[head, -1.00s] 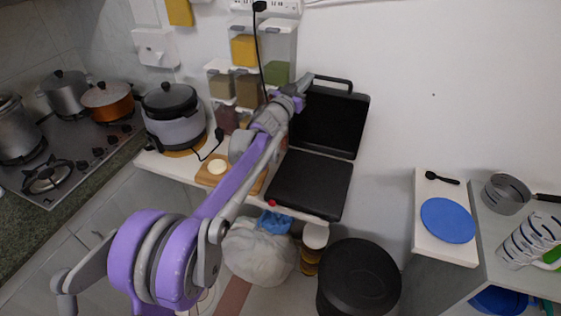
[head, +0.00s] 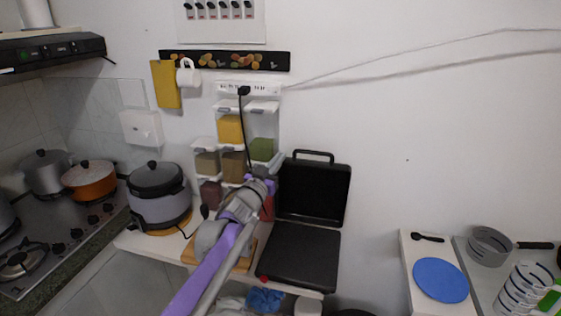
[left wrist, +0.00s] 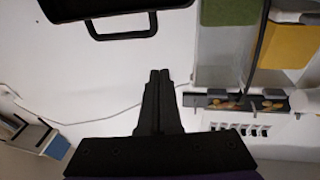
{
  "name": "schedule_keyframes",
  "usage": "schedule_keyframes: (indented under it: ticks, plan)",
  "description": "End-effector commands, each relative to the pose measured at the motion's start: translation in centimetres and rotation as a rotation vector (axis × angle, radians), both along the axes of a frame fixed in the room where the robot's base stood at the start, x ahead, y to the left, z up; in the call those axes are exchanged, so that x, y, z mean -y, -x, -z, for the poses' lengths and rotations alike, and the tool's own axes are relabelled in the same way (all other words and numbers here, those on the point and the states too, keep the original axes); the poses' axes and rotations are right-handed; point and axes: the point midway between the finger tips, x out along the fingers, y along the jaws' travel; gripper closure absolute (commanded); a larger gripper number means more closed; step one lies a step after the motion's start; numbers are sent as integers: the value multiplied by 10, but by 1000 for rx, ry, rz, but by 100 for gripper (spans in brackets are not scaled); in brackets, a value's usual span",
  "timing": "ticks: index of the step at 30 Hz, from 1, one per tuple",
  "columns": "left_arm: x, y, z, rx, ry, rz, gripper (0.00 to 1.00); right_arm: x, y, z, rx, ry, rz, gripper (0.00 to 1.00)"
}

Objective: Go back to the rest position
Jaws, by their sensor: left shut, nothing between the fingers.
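My left arm comes up from the bottom of the head view, and its gripper (head: 273,171) is in front of the spice dispensers, left of the open grill lid. In the left wrist view the two black fingers (left wrist: 160,76) are together with nothing between them. The dispensers hang on the wall, with a yellow one (head: 231,129), a green one (head: 262,149) and brown ones (head: 233,165) below. The green (left wrist: 231,12) and yellow (left wrist: 291,45) ones also show in the left wrist view, apart from the fingers. My right gripper is not in view.
An open black grill (head: 300,254) stands on the counter beside my arm. A rice cooker (head: 159,197) is to the left, near the stove pots. A black cable (head: 241,115) hangs before the dispensers. A blue plate (head: 440,280) lies at right. The wall between is clear.

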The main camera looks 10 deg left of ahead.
Motion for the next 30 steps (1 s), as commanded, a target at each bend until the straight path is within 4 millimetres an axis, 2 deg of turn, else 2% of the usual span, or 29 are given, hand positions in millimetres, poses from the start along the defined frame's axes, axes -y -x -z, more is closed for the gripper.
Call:
schedule_keyframes:
  ticks: [1, 6, 15, 19, 20, 23, 26, 30]
  plan:
    - [-2, 12, 0, -1, 0, 0, 100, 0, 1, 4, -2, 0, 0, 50]
    - [-10, 41, -7, 0, 0, 0, 100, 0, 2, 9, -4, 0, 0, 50]
    - [-17, 68, -12, -9, 0, -13, 100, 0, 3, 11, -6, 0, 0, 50]
    - [-30, 91, -2, -80, 2, -114, 100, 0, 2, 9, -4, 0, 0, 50]
    - [-34, 100, 4, -112, 2, -150, 100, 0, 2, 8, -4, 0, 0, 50]
    - [-51, 143, 38, -269, -3, -279, 100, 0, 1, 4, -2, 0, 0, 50]
    - [-59, 200, 87, -475, -18, -368, 100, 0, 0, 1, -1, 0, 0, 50]
    - [-54, 282, 158, -758, -43, -395, 100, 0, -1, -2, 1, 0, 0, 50]
